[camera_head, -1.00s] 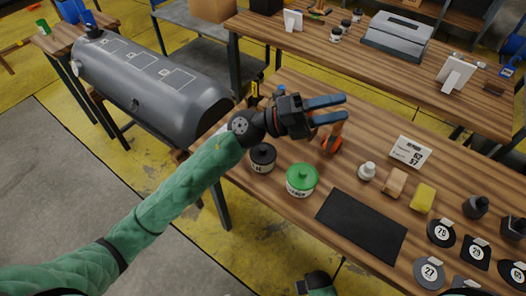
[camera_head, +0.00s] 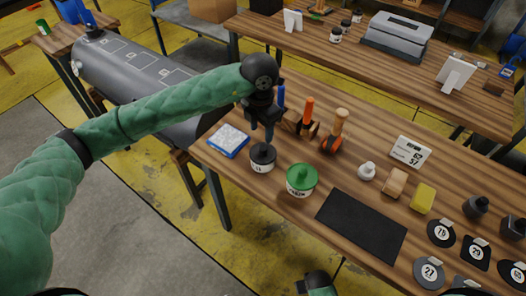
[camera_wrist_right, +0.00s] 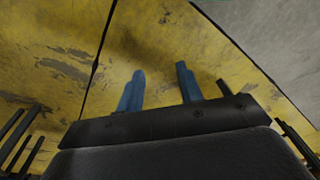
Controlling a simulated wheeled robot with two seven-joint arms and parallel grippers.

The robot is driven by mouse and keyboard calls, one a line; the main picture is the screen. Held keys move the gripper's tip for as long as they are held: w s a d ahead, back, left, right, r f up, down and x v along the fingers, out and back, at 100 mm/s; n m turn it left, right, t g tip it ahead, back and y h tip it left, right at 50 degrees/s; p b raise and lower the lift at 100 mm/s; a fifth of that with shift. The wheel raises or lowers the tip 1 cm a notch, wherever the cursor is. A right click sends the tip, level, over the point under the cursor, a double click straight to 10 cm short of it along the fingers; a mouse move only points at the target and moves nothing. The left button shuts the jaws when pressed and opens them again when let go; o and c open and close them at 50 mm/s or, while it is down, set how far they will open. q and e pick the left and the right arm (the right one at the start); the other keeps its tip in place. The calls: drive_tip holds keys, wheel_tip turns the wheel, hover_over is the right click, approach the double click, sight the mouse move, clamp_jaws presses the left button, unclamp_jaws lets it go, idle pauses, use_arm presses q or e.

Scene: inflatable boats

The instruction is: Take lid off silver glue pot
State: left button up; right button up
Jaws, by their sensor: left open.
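A small pot with a black lid (camera_head: 263,154) and a pale grey body stands near the table's left front edge, its lid on. A pot with a green lid (camera_head: 301,177) stands to its right, also closed. Their labels are too small to read, so I cannot be sure which is the silver one. My left gripper (camera_head: 264,139) points down just above the black lid, open; contact with the lid cannot be told. My right gripper (camera_wrist_right: 158,90) is open and empty over the yellow floor, low in front of the table.
A blue-and-white box (camera_head: 228,141) lies left of the pots. Orange-handled tools (camera_head: 308,115) stand behind them. A black mat (camera_head: 361,225) lies to the right.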

sight(263, 148)
use_arm(q)
drive_tip(key=shift+w+a+f, duration=0.1)
drive_tip(key=shift+a+f, duration=0.05)
drive_tip(key=shift+f, duration=0.05)
drive_tip(key=shift+f+p, duration=0.3)
drive_tip(key=shift+f, duration=0.4)
drive_tip(key=shift+f+p, duration=0.35)
drive_tip(key=shift+f, duration=0.1)
drive_tip(key=f+p, duration=0.1)
drive_tip(key=f, duration=0.1)
drive_tip(key=d+f+p, duration=0.1)
drive_tip(key=shift+f+p, duration=0.35)
drive_tip(key=shift+a+f, duration=0.1)
drive_tip(key=shift+f, duration=0.6)
use_arm(e)
drive_tip(key=s+d+f, duration=0.2)
drive_tip(key=d+f, duration=0.1)
drive_tip(key=f, duration=0.7)
drive_tip(key=shift+d+f+t, duration=0.15)
drive_tip(key=shift+d+t, duration=0.15)
drive_tip(key=shift+s, duration=0.1)
use_arm(q)
drive_tip(key=c, duration=1.1)
use_arm(e)
drive_tip(key=shift+d, duration=0.1)
